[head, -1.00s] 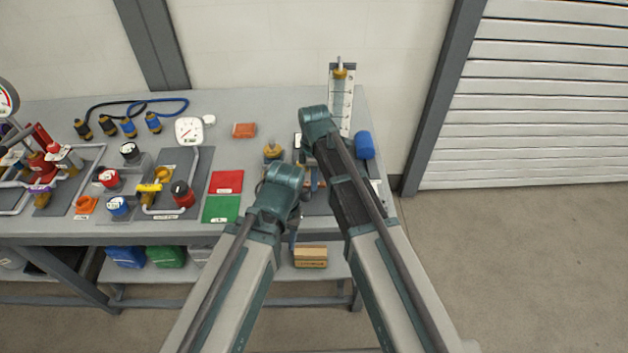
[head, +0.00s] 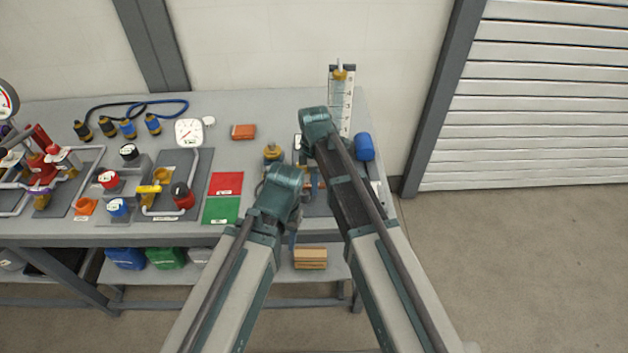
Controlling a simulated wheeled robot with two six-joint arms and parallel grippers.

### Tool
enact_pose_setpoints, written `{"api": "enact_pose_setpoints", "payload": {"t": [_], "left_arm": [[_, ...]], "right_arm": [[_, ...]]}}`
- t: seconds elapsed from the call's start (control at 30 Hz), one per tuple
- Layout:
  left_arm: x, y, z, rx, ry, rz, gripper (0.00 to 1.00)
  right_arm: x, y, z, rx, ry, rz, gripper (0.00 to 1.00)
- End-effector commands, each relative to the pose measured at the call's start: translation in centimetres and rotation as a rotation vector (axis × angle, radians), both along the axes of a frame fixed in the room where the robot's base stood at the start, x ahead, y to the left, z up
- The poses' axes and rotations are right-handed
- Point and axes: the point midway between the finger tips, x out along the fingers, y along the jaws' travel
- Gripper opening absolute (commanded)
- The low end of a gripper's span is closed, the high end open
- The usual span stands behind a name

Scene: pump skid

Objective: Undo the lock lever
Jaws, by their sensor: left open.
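I cannot make out the lock lever; the part of the bench under my two wrists is mostly covered by my arms. My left gripper (head: 296,214) is the lower one, at the front edge of the bench, largely hidden behind its own wrist; it is open. My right gripper (head: 304,150) is farther back, beneath its wrist, and its jaws are hidden. A brass fitting (head: 272,152) stands just behind my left wrist. Small orange-brown parts show between the two arms, too covered to identify.
The bench (head: 240,105) carries a red mat (head: 226,184), a green mat (head: 221,210), a white gauge (head: 188,132) and an orange block (head: 243,131). Pipework with valves fills the left.

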Motion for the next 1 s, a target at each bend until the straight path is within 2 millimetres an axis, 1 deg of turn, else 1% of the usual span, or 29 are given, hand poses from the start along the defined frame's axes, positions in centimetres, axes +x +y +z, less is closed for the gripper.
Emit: {"api": "enact_pose_setpoints", "payload": {"t": [0.27, 0.47, 0.67, 1.0], "left_arm": [[0.0, 0.0, 0.3, 0.0, 0.0, 0.0, 0.5], [0.0, 0.0, 1.8, 0.0, 0.0, 0.0, 0.5], [0.0, 0.0, 4.4, 0.0, 0.0, 0.0, 0.5], [0.0, 0.0, 9.6, 0.0, 0.0, -0.002, 0.5]], "right_arm": [[0.0, 0.0, 0.3, 0.0, 0.0, -0.001, 0.54], [0.0, 0.0, 1.8, 0.0, 0.0, -0.001, 0.54], [0.0, 0.0, 4.4, 0.0, 0.0, -0.001, 0.54], [0.0, 0.0, 9.6, 0.0, 0.0, 0.0, 0.54]]}}
